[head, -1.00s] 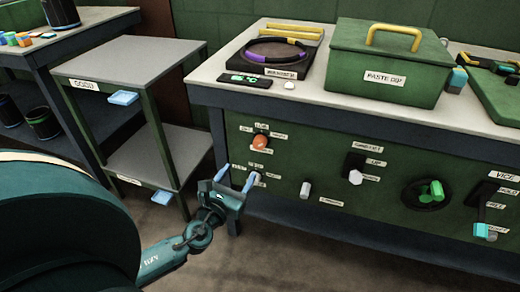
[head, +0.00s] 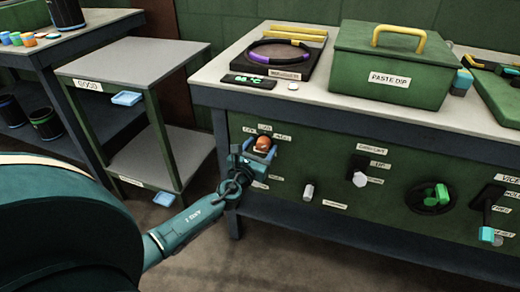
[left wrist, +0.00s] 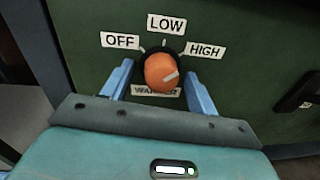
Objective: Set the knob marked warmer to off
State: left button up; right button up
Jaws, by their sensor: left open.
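The warmer knob (left wrist: 160,73) is orange and round, on the green front panel of the bench. Its pale pointer mark is turned toward the upper right, toward the HIGH label (left wrist: 205,51). The LOW label (left wrist: 166,24) is above it and the OFF label (left wrist: 120,41) is at its upper left. The WARMER label (left wrist: 157,91) below is partly covered by the knob. The knob also shows in the head view (head: 263,143). My left gripper (head: 261,152) is open, with one blue finger on each side of the knob; contact cannot be told. My right gripper is not in view.
More controls line the panel to the right: a small grey knob (head: 308,192), a switch (head: 359,178) and a green valve handle (head: 436,196). A grey shelf cart (head: 134,47) stands left of the bench. The bench top overhangs the panel.

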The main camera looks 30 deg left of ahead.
pick_arm(q)
jog(key=c, duration=1)
